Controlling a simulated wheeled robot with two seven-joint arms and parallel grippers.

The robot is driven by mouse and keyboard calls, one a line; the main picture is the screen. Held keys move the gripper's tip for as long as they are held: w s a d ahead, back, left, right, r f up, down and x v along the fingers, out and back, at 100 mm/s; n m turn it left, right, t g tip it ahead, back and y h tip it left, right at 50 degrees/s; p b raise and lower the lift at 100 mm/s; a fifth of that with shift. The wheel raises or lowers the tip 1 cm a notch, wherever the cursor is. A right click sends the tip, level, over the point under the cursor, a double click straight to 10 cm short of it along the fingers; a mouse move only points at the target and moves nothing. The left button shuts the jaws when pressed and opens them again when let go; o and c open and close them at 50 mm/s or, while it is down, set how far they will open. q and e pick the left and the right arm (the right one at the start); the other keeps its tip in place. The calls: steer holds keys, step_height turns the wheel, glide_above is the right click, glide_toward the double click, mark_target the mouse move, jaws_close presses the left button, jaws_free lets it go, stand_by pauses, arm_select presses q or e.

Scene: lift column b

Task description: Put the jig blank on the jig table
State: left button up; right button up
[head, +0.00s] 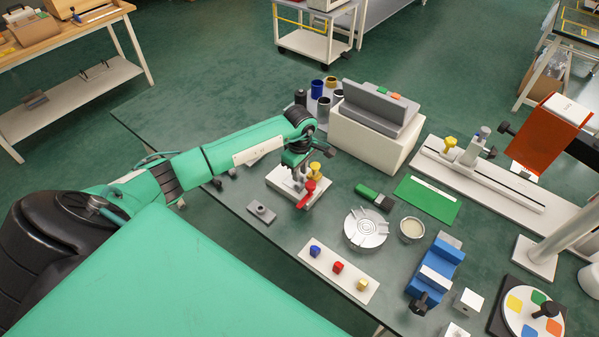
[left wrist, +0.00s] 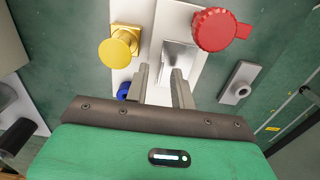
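A white base plate (head: 318,196) carries a yellow knob (head: 315,168) and a red handle (head: 307,193); it looks like the jig table. In the left wrist view the yellow knob (left wrist: 119,46) and red handle (left wrist: 212,30) flank a small metallic block (left wrist: 180,55) on the plate. My left gripper (head: 299,184) is low over this plate. In the left wrist view its fingers (left wrist: 162,78) are apart, with the plate showing between them. A grey flat piece with a round boss (head: 261,212) lies beside the plate, also in the wrist view (left wrist: 239,84). I cannot tell which piece is the jig blank.
A white box with a grey sloped top (head: 369,143) stands behind, with several cups nearby. A green tool (head: 374,196), a round metal disc (head: 366,229) and a white strip with coloured knobs (head: 338,272) lie right and front. Bare tabletop shows around the grey piece.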

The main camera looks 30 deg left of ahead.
arm_select(q)
step_height(320, 180, up, 11)
steer(key=b, duration=0.2)
stand_by(0.5)
